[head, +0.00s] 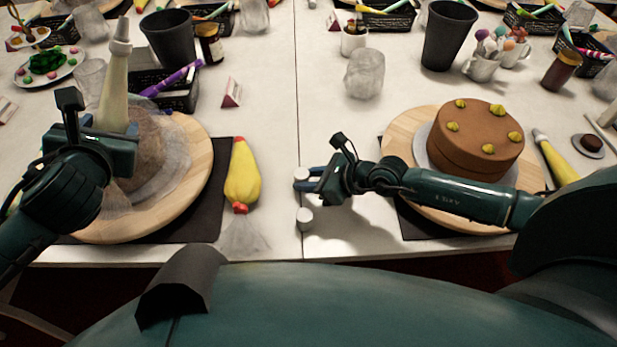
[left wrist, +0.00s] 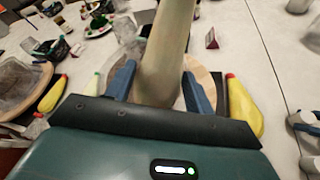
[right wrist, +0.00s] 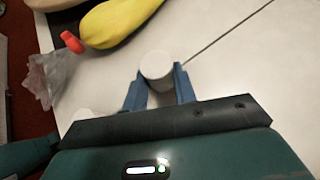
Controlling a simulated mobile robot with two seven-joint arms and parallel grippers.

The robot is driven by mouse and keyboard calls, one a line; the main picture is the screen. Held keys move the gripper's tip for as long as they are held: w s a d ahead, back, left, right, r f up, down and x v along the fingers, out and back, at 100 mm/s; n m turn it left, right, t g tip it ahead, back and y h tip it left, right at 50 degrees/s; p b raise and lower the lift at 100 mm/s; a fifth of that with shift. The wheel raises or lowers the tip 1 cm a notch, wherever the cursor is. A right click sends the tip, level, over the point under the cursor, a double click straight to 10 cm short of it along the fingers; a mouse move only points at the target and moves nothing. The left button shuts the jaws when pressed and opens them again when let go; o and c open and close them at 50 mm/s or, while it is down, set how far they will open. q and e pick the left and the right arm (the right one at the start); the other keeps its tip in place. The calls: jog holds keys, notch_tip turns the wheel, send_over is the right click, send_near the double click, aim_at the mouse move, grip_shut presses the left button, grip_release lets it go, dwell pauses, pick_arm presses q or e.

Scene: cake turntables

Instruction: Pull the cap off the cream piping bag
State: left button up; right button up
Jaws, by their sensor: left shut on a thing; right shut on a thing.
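The cream piping bag (head: 114,95) stands upright with its pale nozzle up, above the left wooden turntable (head: 192,200). My left gripper (head: 108,128) is shut on it; in the left wrist view the bag (left wrist: 166,50) rises between the blue fingers. The clear lower end of the bag hangs down. My right gripper (head: 303,180) is shut on a small white cylinder that looks like a cap (right wrist: 157,66), well to the right of the bag and apart from it. A second small white cylinder (head: 304,219) is near the front edge, below the right gripper.
A yellow piping bag with a red tip (head: 242,175) lies between the turntables. A brown cake (head: 472,140) stands on the right turntable (head: 400,140). Black cups, glasses and baskets stand further back. The white table between the turntables is mostly clear.

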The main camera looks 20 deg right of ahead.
pick_arm(q)
jog(key=shift+f, duration=0.2)
pick_arm(e)
jog(key=shift+f, duration=0.35)
jog(key=o, duration=1)
pick_arm(q)
jog(key=shift+r, duration=0.15)
pick_arm(e)
jog(key=shift+o, duration=0.2)
jog(key=shift+r, duration=0.15)
pick_arm(q)
notch_tip(320, 180, up, 6)
jog(key=p, duration=0.6)
pick_arm(e)
notch_tip(320, 180, up, 6)
jog(key=shift+f, duration=0.1)
pick_arm(q)
jog(key=shift+o, duration=0.9)
jog(key=shift+c, duration=1)
